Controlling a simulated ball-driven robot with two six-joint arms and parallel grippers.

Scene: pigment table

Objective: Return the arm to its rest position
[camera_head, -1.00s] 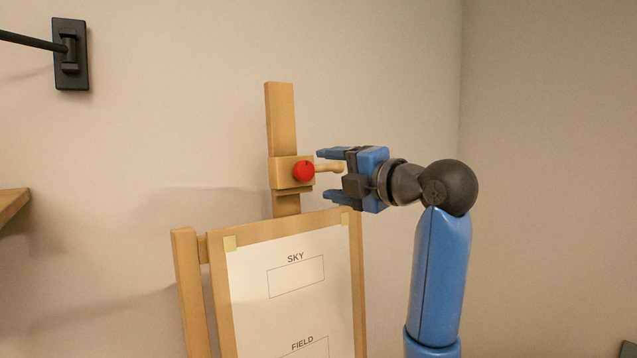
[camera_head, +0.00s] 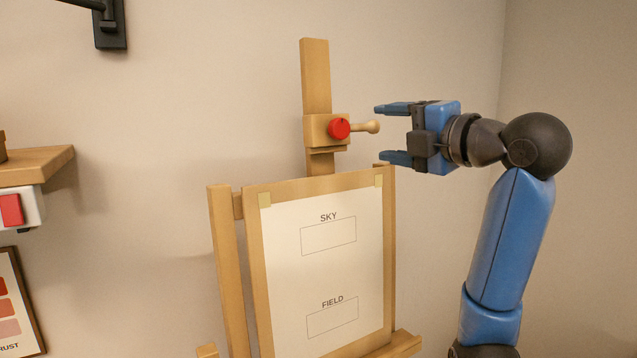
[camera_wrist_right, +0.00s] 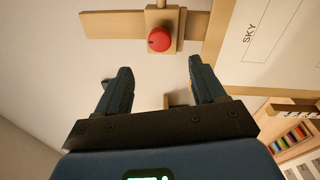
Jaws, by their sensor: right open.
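My right arm comes up from the lower right in the head view. Its gripper (camera_head: 384,133) is open and empty, fingers pointing left, just right of the easel clamp's wooden handle (camera_head: 368,127) and apart from it. The clamp block (camera_head: 316,130) with its red knob (camera_head: 339,128) sits on the easel's upright post (camera_head: 316,75). In the right wrist view the open fingers (camera_wrist_right: 160,68) have clear space between their tips, and the red knob (camera_wrist_right: 159,39) shows beyond them. My left gripper is not in view.
The easel holds a sheet (camera_head: 330,270) marked SKY and FIELD below the gripper. A wooden shelf (camera_head: 35,165) with a red-buttoned box (camera_head: 12,210) is at the left. A black wall bracket (camera_head: 110,25) is at top left. The wall right of the arm is clear.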

